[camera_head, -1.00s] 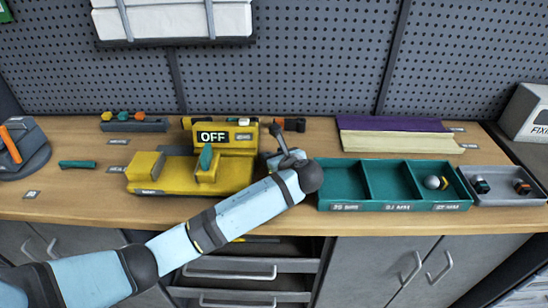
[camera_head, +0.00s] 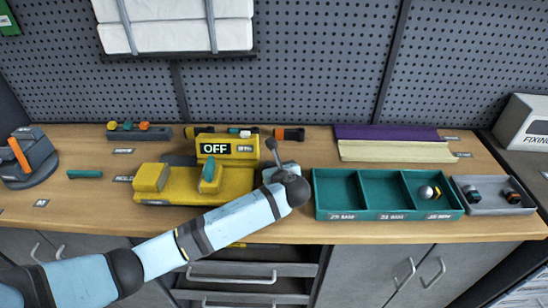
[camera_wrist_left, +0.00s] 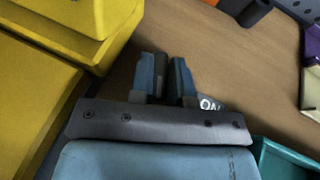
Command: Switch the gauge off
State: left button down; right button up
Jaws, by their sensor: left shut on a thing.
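The yellow gauge (camera_head: 178,191) stands on the bench, with a teal piece (camera_head: 211,173) upright in its holder. Its display (camera_head: 228,148) reads OFF. A dark lever (camera_head: 272,151) with a round knob rises at its right side. My left gripper (camera_head: 280,168) is at this lever, partly hidden behind my wrist. The gripper is shut on the lever, though the grip itself is hard to see. My right gripper is not in view.
A teal three-compartment tray (camera_head: 338,215) stands close to the right of my wrist, with a ball part in its right compartment. A grey tray (camera_head: 492,210) is beyond it. Purple and cream strips (camera_head: 390,150) lie behind. A grey stand (camera_head: 30,170) is at the left.

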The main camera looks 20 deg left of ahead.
pick_arm(q)
jog(key=m+h+p, duration=0.1)
jog(key=m+t+h+p, duration=0.1)
jog(key=p, duration=0.1)
jog(key=shift+a+r, duration=0.15)
jog(key=shift+r, duration=0.15)
jog(key=shift+f+m+t+h+p, duration=0.2)
jog(key=shift+m+t+h+p, duration=0.1)
jog(key=shift+f, duration=0.1)
jog(key=c, duration=1.1)
grip_release()
jog(key=v, duration=1.4)
